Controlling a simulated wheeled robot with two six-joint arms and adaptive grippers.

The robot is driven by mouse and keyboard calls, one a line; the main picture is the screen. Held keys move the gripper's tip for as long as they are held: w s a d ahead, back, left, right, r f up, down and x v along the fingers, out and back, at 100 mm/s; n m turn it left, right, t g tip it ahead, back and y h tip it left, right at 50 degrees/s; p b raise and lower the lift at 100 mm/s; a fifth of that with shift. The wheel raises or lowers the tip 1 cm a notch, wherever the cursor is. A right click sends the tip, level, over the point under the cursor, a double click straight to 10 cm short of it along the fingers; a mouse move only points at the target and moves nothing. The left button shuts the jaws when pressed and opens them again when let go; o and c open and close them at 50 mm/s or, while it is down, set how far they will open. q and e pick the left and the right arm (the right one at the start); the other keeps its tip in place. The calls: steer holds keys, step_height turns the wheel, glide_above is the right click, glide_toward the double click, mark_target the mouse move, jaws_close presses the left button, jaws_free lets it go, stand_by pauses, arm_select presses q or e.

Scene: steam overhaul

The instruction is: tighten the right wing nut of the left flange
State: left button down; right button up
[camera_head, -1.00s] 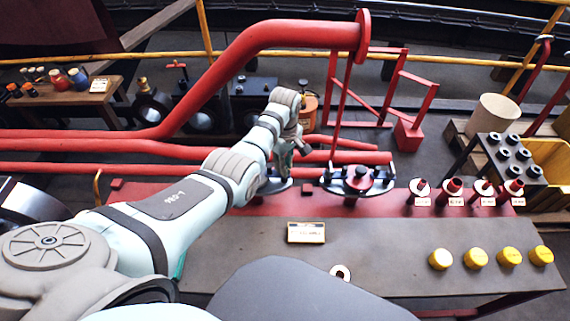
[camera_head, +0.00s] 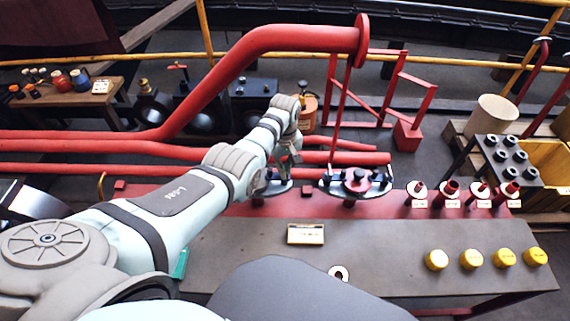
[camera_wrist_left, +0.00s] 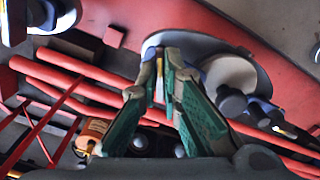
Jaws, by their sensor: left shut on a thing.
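The left flange (camera_head: 275,189) is a dark round plate on the red bench, partly hidden behind my left arm in the head view. In the left wrist view its pale disc (camera_wrist_left: 228,74) shows right of the fingers, with bolts and dark knobs around it. My left gripper (camera_head: 288,163) is over the flange's right side. In the wrist view its green-padded fingers (camera_wrist_left: 160,66) are shut on a small narrow part, which I take for the right wing nut (camera_wrist_left: 159,83); the fingers mostly hide it. My right gripper is not in view.
A second flange (camera_head: 357,181) with a red centre and wing nuts stands close to the right. Red pipes (camera_head: 190,147) run behind. Several red-topped fittings (camera_head: 451,190) and yellow caps (camera_head: 471,259) stand at the right. A small sign (camera_head: 305,234) lies on the bench, whose middle is mostly clear.

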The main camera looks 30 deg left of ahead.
arm_select(q)
steer(key=m+p, duration=0.1)
steer(key=m, duration=0.3)
steer(key=shift+m, duration=0.4)
stand_by(0.4)
steer(key=c, duration=1.8)
jaws_free()
steer(key=shift+o, duration=0.2)
step_height(320, 180, up, 12)
